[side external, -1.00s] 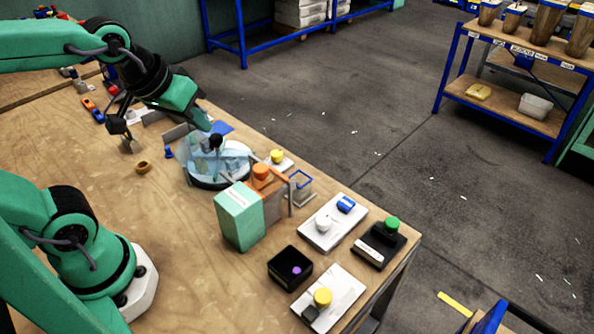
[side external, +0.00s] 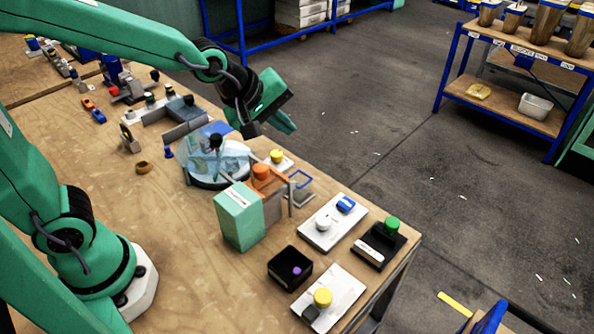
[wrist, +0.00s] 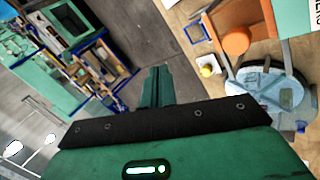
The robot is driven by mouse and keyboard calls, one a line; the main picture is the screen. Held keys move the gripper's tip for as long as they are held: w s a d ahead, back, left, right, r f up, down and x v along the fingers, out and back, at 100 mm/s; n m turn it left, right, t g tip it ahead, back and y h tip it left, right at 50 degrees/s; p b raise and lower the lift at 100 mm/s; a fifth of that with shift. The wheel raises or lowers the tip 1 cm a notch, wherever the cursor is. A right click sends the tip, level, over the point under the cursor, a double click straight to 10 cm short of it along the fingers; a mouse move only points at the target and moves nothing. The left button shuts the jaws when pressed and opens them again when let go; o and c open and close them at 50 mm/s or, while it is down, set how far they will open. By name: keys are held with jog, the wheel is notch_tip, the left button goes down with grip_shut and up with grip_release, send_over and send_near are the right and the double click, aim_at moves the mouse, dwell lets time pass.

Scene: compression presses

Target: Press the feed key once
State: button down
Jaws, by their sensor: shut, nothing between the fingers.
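My gripper (side external: 289,124) is shut and empty, raised over the far edge of the bench beyond the clear dome. In the wrist view its closed green fingers (wrist: 156,86) point toward the floor and touch nothing. I cannot tell which key is the feed key, as the labels are too small to read. Candidates are a yellow button (side external: 277,155) on a white plate just below my gripper, an orange knob (side external: 261,171), a green button (side external: 392,223), a white button (side external: 323,222) beside a blue part (side external: 346,204), and a front yellow button (side external: 322,297).
A clear dome (side external: 228,160) on a round base and a teal box (side external: 239,217) stand mid-bench. An orange-armed frame (side external: 285,181) stands beside them. A black bin (side external: 290,268) holds a purple piece. Blue-framed shelving (side external: 510,100) is across the floor.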

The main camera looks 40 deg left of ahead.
aim_at(341, 204)
jog(key=w+d+f+n+h, duration=0.1)
jog(key=w+d+f+n, duration=0.6)
jog(key=d+n, duration=0.2)
jog(key=shift+w+d+f+t+h, duration=0.3)
jog(key=shift+d+t+h, duration=0.1)
jog(key=shift+d, duration=0.2)
jog(key=shift+f, duration=0.1)
jog(key=shift+f, duration=4.35)
jog(key=shift+f, duration=0.9)
jog(key=shift+r, duration=0.9)
